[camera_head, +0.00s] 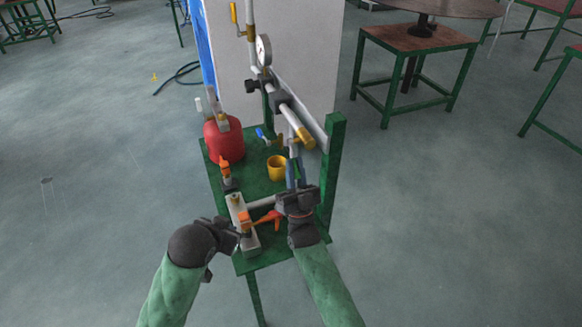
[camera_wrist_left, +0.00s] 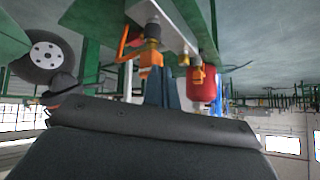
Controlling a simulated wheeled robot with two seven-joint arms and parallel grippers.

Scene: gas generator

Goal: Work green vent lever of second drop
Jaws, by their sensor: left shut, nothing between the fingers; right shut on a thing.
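A sloping grey pipe (camera_head: 284,107) with a round gauge (camera_head: 263,50) runs above the green stand. A brass-coloured fitting (camera_head: 305,137) is at its near end, with a short drop below it. My right gripper (camera_head: 295,160) is at this drop, its bluish fingers pointing up and shut on a small part there. The fingers hide that part, and I cannot make out a green vent lever for certain. My left gripper (camera_head: 238,236) is shut and empty, beside the pale block (camera_head: 236,209) with orange levers (camera_head: 264,219). Its bluish fingers show in the left wrist view (camera_wrist_left: 162,90).
A red tank (camera_head: 223,140) and a yellow cup (camera_head: 276,167) stand on the green stand (camera_head: 250,180). A green post (camera_head: 333,170) rises close on the right of my right gripper. Tables stand farther right. The floor at left is mostly open.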

